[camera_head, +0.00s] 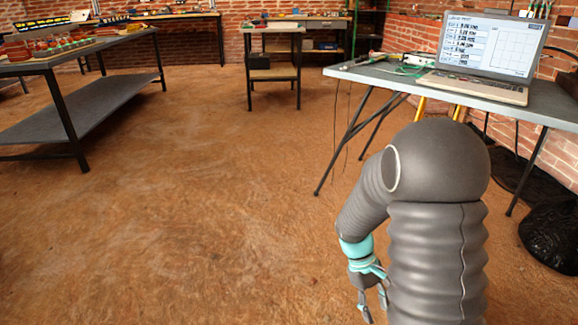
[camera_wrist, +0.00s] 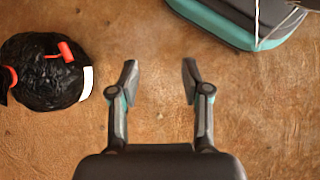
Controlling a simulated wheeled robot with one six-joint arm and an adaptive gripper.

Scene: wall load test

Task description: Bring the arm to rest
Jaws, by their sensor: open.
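My gripper (camera_head: 374,302) hangs low at the end of my arm, just left of my grey arm links in the head view. In the wrist view my gripper (camera_wrist: 157,82) is open, its two fingers apart with bare brown floor between them. It holds nothing. My arm is folded, with its elbow high and the forearm pointing down.
A folding table (camera_head: 545,102) with a laptop (camera_head: 490,55) stands at the right. A black bag (camera_head: 552,238) lies on the floor; a black bag with red ties (camera_wrist: 45,75) shows in the wrist view. A workbench (camera_head: 90,98) stands left. The middle floor is clear.

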